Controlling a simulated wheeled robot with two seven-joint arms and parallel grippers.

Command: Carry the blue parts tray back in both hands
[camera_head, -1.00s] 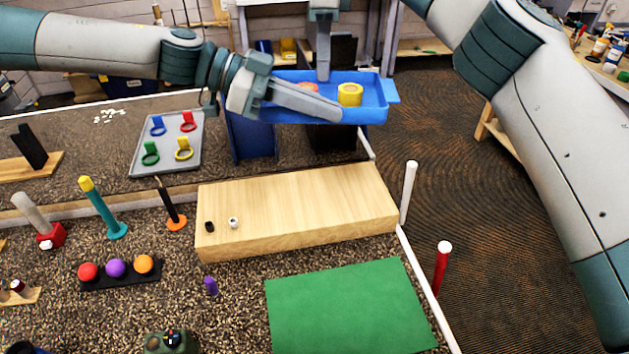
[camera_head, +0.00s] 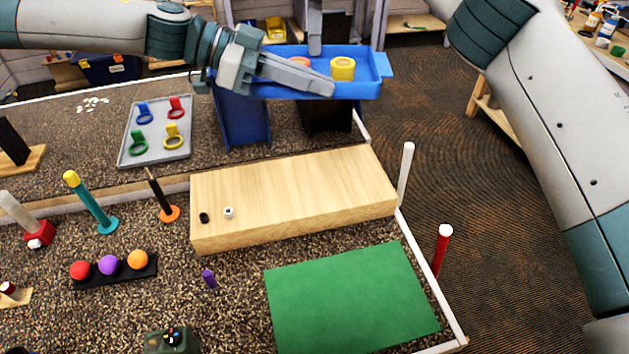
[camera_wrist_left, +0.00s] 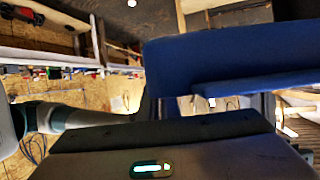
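The blue parts tray (camera_head: 362,88) is at the top middle of the head view, above a blue stand and a dark stand. I cannot tell whether it rests on them. It holds a yellow roll (camera_head: 343,69) and an orange ring (camera_head: 299,62). My left gripper (camera_head: 325,86) reaches in from the left, its finger lying across the tray's near left part. My right gripper (camera_head: 315,50) points down at the tray's far side; its tips are hidden. In the left wrist view a blue surface (camera_wrist_left: 235,60), likely the tray, is close. Neither gripper's finger gap shows clearly.
The blue stand (camera_head: 243,120) and dark stand (camera_head: 327,116) are below the tray. A grey tray (camera_head: 127,155) with coloured rings is left. A wooden block (camera_head: 290,190), green mat (camera_head: 350,300), white post (camera_head: 405,175) and red post (camera_head: 441,250) are nearer. Open floor lies right.

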